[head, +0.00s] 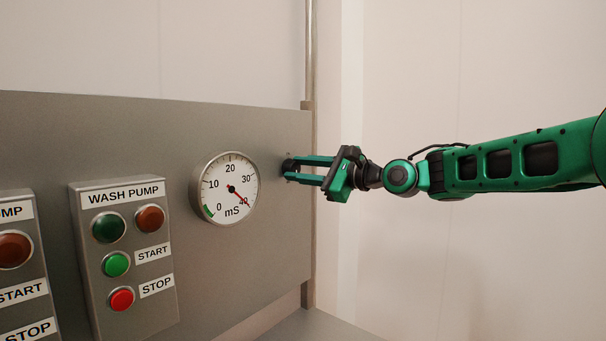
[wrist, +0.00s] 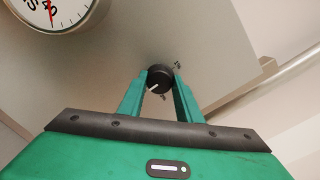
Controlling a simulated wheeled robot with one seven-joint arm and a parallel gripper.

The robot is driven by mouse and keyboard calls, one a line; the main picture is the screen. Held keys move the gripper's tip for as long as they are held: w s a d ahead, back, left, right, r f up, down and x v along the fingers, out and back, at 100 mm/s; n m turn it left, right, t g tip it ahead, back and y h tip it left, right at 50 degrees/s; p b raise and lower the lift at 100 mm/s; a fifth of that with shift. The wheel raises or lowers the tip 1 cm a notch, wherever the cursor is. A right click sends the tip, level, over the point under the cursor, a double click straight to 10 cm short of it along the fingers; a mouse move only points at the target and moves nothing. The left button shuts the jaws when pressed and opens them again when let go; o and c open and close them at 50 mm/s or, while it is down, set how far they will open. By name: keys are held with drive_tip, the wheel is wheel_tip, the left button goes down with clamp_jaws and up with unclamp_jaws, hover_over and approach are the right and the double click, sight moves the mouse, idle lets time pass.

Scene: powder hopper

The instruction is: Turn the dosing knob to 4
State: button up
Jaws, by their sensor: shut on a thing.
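The dosing knob (wrist: 160,78) is a small black round knob with a white pointer line, on the grey panel near its right edge. In the wrist view its pointer aims to the lower left. Small scale marks beside it are too small to read. My gripper (wrist: 159,84) has its two green fingers on either side of the knob, shut on it. In the head view my gripper (head: 289,169) reaches the panel from the right, and its fingers mostly hide the knob.
A round mS gauge (head: 224,188) sits on the panel left of the knob, its red needle near 40. Further left is the wash pump box (head: 125,255) with lamps and start and stop buttons. A vertical metal pole (head: 310,60) stands at the panel's right edge. Free room lies to the right.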

drive_tip(key=shift+w+d+f, duration=0.1)
drive_tip(key=shift+f, duration=0.15)
drive_tip(key=o, duration=1)
drive_tip(key=shift+o, duration=0.2)
drive_tip(key=shift+r, duration=0.1)
drive_tip(key=v, duration=1)
drive_tip(key=shift+d, duration=0.25)
